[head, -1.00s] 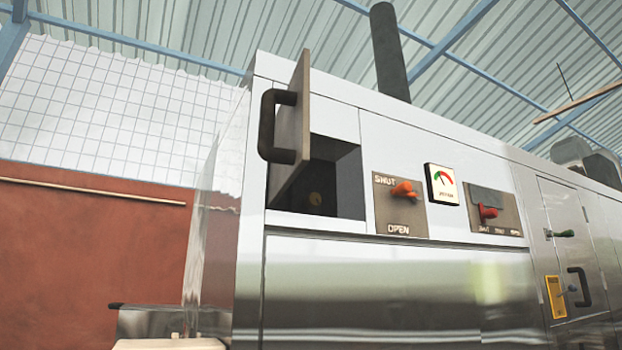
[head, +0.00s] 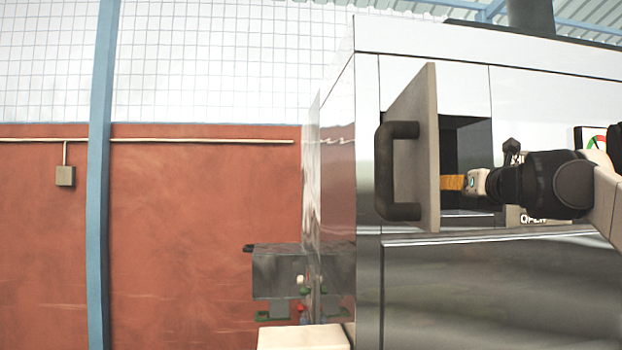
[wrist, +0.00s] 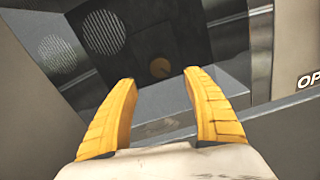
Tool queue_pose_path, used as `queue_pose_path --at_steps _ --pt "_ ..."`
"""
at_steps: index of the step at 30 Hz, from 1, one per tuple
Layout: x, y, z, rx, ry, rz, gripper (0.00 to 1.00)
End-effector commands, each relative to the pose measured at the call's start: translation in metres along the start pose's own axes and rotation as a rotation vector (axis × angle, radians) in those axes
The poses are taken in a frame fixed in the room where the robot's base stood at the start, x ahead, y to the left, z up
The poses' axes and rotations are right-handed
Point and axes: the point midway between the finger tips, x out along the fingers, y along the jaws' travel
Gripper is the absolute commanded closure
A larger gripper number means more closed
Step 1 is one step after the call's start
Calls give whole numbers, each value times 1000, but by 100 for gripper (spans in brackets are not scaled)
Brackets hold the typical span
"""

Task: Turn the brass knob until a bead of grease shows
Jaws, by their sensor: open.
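The brass knob (wrist: 160,68) shows in the wrist view as a small dim round disc on the dark back wall of an open compartment (wrist: 215,80). My gripper (wrist: 160,85) is open and empty, its two yellow fingers pointing into the compartment, with the knob beyond and between the tips. In the head view my gripper (head: 453,182) is at the compartment opening, partly behind the open door (head: 425,150). The knob is hidden in the head view. No bead of grease can be made out.
The compartment's door stands swung out with a black handle (head: 388,170) on its left. An OPEN-labelled plate (head: 530,217) is beside the opening, mostly behind my arm. A steel box (head: 275,275) with small coloured parts is at lower left.

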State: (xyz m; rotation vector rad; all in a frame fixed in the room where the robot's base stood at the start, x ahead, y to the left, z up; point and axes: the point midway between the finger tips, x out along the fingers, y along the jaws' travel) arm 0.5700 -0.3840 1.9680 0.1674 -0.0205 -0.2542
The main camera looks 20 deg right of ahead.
Motion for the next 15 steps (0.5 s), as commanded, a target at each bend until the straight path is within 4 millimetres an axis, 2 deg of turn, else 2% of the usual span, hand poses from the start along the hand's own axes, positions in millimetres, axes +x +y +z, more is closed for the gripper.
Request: queue_pose_path --at_steps 9,15 --pt "63 2 2 4 -1 1 41" --pt "89 1 1 5 -2 0 41"
